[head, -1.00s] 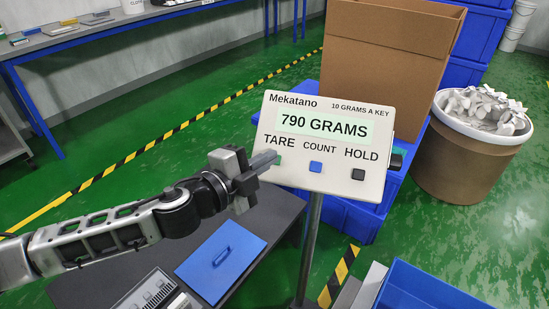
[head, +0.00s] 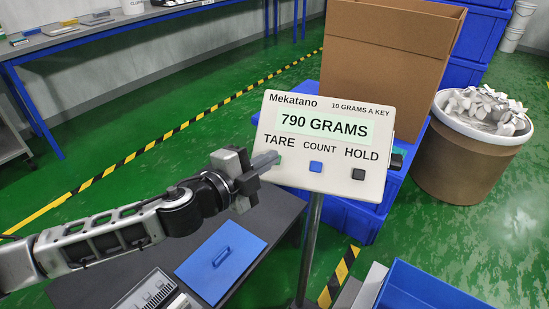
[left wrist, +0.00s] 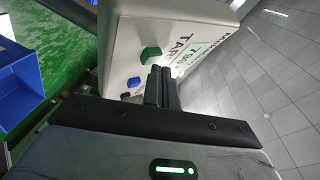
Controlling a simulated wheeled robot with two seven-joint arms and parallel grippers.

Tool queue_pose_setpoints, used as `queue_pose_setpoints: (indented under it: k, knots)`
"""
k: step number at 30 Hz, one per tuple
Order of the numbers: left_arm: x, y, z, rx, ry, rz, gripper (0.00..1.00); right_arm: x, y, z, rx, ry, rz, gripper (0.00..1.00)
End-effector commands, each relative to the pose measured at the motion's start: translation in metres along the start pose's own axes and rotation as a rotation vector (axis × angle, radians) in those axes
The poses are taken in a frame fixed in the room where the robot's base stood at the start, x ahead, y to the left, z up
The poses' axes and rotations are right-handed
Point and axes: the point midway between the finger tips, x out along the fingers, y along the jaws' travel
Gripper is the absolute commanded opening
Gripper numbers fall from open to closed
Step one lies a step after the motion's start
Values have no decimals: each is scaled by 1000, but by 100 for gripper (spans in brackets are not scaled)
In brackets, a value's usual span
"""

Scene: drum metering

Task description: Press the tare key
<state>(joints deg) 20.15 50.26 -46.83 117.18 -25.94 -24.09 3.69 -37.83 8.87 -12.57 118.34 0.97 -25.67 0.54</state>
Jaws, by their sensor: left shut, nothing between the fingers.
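The scale display panel (head: 325,120) stands on a post and reads "790 GRAMS". Under the word TARE is the green tare key (head: 278,160), mostly hidden behind my fingertips in the head view. My left gripper (head: 268,160) is shut and empty, its tips right at the tare key. In the left wrist view the green key (left wrist: 151,54) stands out from the panel just beyond and left of the shut fingertips (left wrist: 160,70). I cannot tell whether they touch. The blue COUNT key (head: 316,167) and black HOLD key (head: 358,174) are to its right. My right gripper is not in view.
A cardboard box (head: 385,60) on blue crates stands behind the panel. A drum of white pieces (head: 468,160) is at right, an open blue bin (head: 425,290) at front.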

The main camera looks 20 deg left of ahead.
Motion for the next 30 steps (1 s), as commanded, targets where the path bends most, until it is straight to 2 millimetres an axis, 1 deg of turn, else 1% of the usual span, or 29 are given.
queue_pose_setpoints:
  k: [16, 25, 30]
  knots:
    - [5, 3, 4, 0, -1, -1, 0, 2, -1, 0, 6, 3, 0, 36]
    - [4, 2, 3, 0, -1, 0, 0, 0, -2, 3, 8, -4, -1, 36]
    - [-1, -1, -1, -1, -1, 1, 0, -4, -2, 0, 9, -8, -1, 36]
